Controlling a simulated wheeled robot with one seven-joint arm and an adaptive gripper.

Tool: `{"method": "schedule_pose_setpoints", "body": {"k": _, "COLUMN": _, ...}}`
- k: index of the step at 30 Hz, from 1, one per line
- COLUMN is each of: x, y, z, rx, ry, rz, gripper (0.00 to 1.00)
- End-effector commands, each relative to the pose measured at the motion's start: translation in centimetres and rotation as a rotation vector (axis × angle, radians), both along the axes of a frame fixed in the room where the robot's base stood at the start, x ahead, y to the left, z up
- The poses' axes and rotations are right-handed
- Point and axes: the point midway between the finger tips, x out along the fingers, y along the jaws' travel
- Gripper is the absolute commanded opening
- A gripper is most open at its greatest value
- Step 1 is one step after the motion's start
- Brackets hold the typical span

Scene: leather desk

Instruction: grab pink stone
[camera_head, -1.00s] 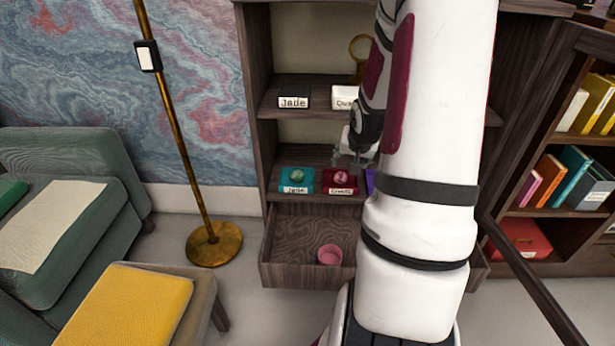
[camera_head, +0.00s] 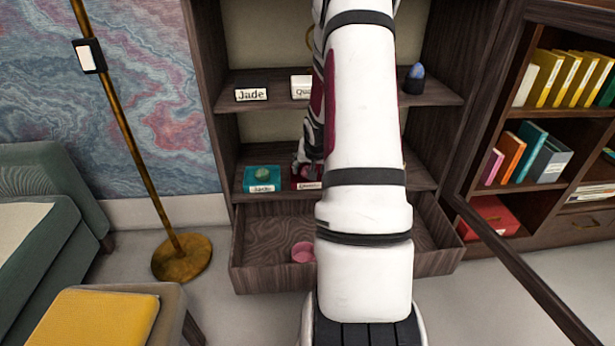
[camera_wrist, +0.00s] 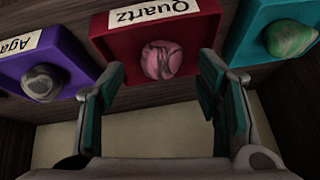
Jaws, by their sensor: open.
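The pink stone (camera_wrist: 161,60) is a rounded, grey-veined lump lying on a red tray (camera_wrist: 110,45) labelled Quartz, in the middle of the wrist view. My gripper (camera_wrist: 161,80) is open and empty of any held thing. Its two fingers, with teal pads, stand left and right of the stone, close to the tray's near edge; contact with the stone does not show. In the head view only a sliver of the red tray (camera_head: 300,184) shows, and my arm hides the stone.
A green stone (camera_wrist: 289,39) sits on a teal tray (camera_wrist: 245,45) to the right, and a grey stone (camera_wrist: 41,82) on a purple tray (camera_wrist: 72,70) to the left. Below the shelf, an open drawer (camera_head: 262,275) holds a pink cup (camera_head: 303,252). A shelf with a Jade sign (camera_head: 251,94) is above.

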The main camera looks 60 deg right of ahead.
Motion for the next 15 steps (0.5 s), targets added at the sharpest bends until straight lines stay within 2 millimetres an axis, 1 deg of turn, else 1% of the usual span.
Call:
{"method": "schedule_pose_setpoints", "body": {"k": 1, "x": 0.5, "y": -0.3, "z": -0.9, "rx": 0.0, "ry": 0.0, "rz": 0.001, "gripper": 0.58}}
{"method": "schedule_pose_setpoints", "body": {"k": 3, "x": 0.7, "y": -0.6, "z": -1.6, "rx": 0.001, "ry": 0.0, "rz": -0.001, "gripper": 0.58}}
{"method": "schedule_pose_setpoints", "body": {"k": 6, "x": 1.0, "y": -0.9, "z": -2.2, "rx": 0.001, "ry": 0.0, "rz": -0.001, "gripper": 0.58}}
{"method": "schedule_pose_setpoints", "body": {"k": 14, "x": 1.1, "y": -1.0, "z": -2.2, "rx": 0.0, "ry": 0.0, "rz": 0.0, "gripper": 0.58}}
{"method": "schedule_pose_setpoints", "body": {"k": 15, "x": 1.1, "y": -1.0, "z": -2.2, "rx": 0.0, "ry": 0.0, "rz": 0.0, "gripper": 0.52}}
